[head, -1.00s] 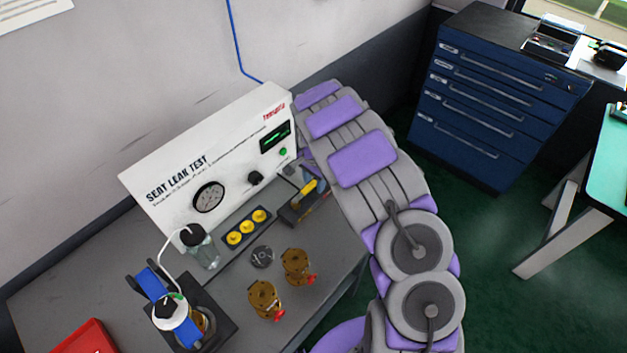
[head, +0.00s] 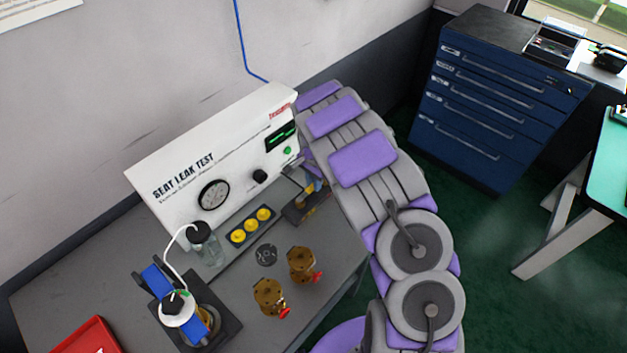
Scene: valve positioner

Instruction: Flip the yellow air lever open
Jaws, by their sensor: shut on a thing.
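The dark valve base (head: 308,209) of the yellow air lever sits at the right end of the bench, beside the white seat leak test panel (head: 215,160). My arm reaches down from the right, and my gripper (head: 315,183) is at the lever, just above the base. The gripper is shut on the lever. The long yellow handle no longer shows clearly; the gripper and arm hide most of it, so its exact angle cannot be told.
Two brass valves with red handles (head: 302,265) (head: 269,297) stand on the bench in front. A block with yellow caps (head: 250,226), a clear jar (head: 205,245) and a blue clamp fixture (head: 177,302) are to the left. A blue drawer cabinet (head: 490,105) stands at the back right.

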